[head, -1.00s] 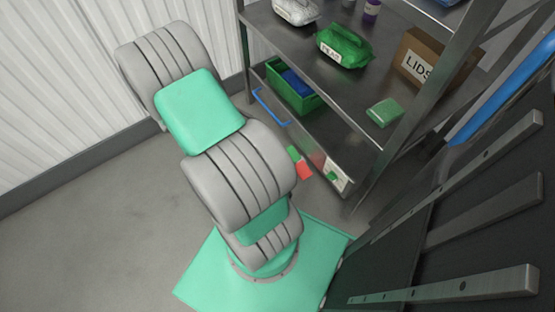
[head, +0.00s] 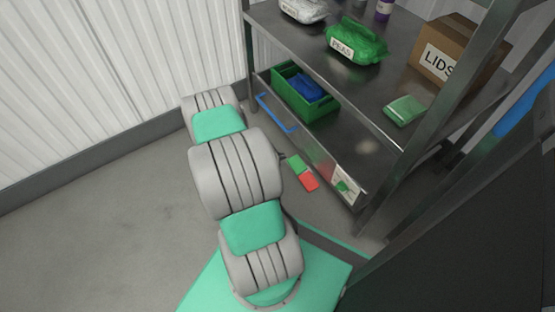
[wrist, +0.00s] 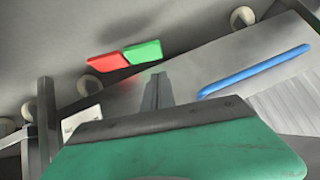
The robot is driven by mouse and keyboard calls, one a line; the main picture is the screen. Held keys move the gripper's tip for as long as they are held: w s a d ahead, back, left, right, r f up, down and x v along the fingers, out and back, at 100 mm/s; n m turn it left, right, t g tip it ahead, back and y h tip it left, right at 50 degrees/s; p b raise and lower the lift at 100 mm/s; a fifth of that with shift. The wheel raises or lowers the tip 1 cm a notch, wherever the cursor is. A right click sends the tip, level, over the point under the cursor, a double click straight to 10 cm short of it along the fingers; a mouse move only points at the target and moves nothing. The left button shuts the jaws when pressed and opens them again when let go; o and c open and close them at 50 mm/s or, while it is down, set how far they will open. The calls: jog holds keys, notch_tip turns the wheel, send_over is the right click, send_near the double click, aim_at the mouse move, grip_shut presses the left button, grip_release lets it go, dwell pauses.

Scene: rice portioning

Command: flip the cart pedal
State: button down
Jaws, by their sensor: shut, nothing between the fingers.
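The cart pedal (head: 303,173) is a small rocker, one half green and one half red, low at the base of the metal cart (head: 372,190). In the wrist view the pedal (wrist: 124,57) lies beyond my fingertips, a little left of them, red half on the left and green half on the right. My gripper (wrist: 157,80) is shut and empty, with its fingers pointing toward the pedal and apparently apart from it. In the head view my gripper is hidden behind my arm.
A blue handle (head: 277,112) runs along the cart's side, right of my fingers in the wrist view (wrist: 255,71). The shelves hold a green bin (head: 318,105), a PEAS bag (head: 356,42) and a LIDS box (head: 455,50). Grey floor (head: 110,210) is clear at left.

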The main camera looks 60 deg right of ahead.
aim_at(290, 159)
jog(key=shift+s+d+f+b, duration=0.1)
jog(key=shift+d+f+b, duration=0.65)
jog(key=shift+f, duration=0.55)
jog(key=shift+w+d+f+b, duration=0.1)
jog(key=shift+d+f+b, duration=0.6)
jog(key=shift+f, duration=0.55)
jog(key=shift+s+d+f+b, duration=0.1)
jog(key=shift+d+f+b, duration=0.65)
jog(key=shift+f, duration=0.55)
jog(key=shift+a, duration=0.1)
